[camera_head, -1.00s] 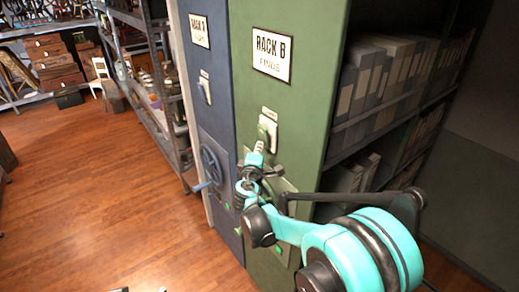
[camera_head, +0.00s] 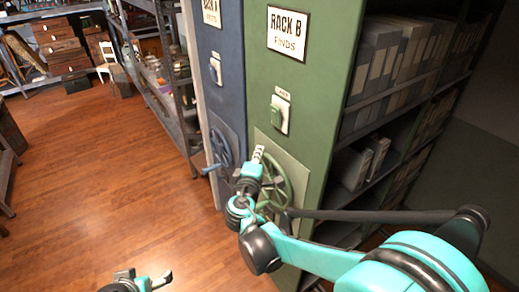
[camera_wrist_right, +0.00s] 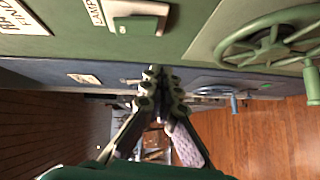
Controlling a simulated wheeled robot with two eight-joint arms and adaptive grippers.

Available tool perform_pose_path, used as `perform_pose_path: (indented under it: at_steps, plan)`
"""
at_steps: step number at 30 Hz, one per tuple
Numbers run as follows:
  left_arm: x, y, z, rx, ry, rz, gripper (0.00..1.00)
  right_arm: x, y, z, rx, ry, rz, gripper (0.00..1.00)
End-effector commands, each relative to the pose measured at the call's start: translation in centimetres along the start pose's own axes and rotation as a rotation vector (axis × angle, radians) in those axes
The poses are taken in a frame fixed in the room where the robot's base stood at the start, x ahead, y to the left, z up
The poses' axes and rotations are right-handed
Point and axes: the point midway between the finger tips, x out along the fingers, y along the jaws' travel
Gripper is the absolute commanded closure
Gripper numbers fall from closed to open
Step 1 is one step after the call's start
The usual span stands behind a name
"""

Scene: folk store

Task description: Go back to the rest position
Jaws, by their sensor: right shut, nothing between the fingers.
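My right gripper (camera_head: 258,156) is in front of the green Rack B end panel (camera_head: 318,115). It is below and left of the lamp switch (camera_head: 281,114), apart from it in the picture, and overlaps the upper part of the green handwheel (camera_head: 274,180). In the right wrist view its fingers meet at the tips (camera_wrist_right: 156,74), shut and empty. The lamp switch (camera_wrist_right: 135,17) and handwheel (camera_wrist_right: 265,40) also show there. My left gripper (camera_head: 145,277) is at the bottom edge of the head view, its fingers apart, with nothing seen between them.
A blue rack (camera_head: 220,80) with its own handwheel (camera_head: 221,148) stands left of Rack B. Shelves with grey box files (camera_head: 375,75) are on the right. The wooden floor (camera_head: 110,170) at left is clear.

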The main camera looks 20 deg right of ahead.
Motion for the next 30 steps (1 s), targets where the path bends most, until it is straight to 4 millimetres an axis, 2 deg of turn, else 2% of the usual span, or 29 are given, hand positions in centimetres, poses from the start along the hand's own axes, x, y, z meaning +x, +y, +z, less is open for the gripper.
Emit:
perform_pose_path:
  at_steps: [11,14,16,20,21,24,27,30]
  plan:
    - [0.0,0.0,0.0,0.0,0.0,0.0,0.2,0.0,0.0,0.0,0.001,0.0,0.0,1.0]
    - [0.7,0.0,0.5,0.0,0.0,0.0,0.2,-0.1,-0.8,0.9,0.027,-0.013,-0.022,1.0]
    - [1.8,0.0,1.3,0.0,0.0,0.0,0.2,-0.5,-2.5,2.6,0.081,-0.038,-0.067,1.0]
    - [5.3,0.0,3.8,0.0,0.0,0.0,0.2,-2.6,-8.2,7.6,0.269,-0.121,-0.219,1.0]
    - [6.5,0.0,4.6,0.0,0.0,0.0,0.2,-3.7,-10.4,9.3,0.343,-0.152,-0.278,1.0]
    - [9.4,0.0,6.7,0.0,0.0,0.0,0.2,-7.0,-16.2,12.6,0.532,-0.227,-0.428,1.0]
    - [12.0,0.0,8.6,0.0,0.0,0.0,0.2,-10.9,-21.9,14.6,0.72,-0.29,-0.575,1.0]
    - [14.2,0.0,10.1,0.0,0.0,0.0,0.2,-14.6,-26.6,15.4,0.885,-0.336,-0.703,1.0]
